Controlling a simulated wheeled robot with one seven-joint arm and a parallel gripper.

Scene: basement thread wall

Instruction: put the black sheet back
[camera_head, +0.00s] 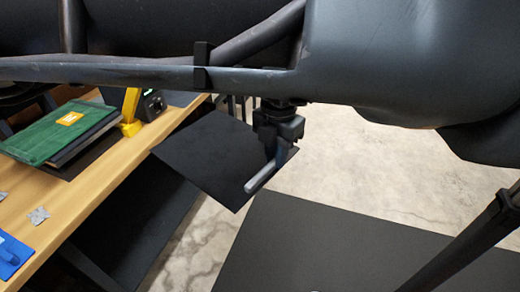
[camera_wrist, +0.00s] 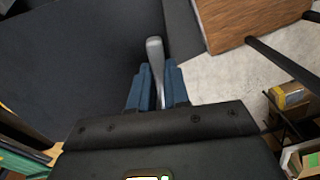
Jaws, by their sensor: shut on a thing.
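The black sheet (camera_head: 207,150) hangs in the air beside the table's right edge, seen at a tilt, with a grey bar (camera_head: 268,172) across its right part. My gripper (camera_head: 284,143) is over the right part of the sheet, shut on the grey bar. In the wrist view, the blue fingers of my gripper (camera_wrist: 157,88) stand on both sides of the grey bar (camera_wrist: 155,55). The dark sheet (camera_wrist: 75,65) fills much of the left side there. Whether the fingers touch the sheet itself cannot be told.
The wooden table (camera_head: 100,190) at left bears a green folder (camera_head: 55,135), a yellow and black device (camera_head: 133,110), small grey pieces (camera_head: 38,215) and a blue item (camera_head: 10,255). A large black panel (camera_head: 340,250) lies at lower right. Pale floor (camera_head: 350,170) shows between.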

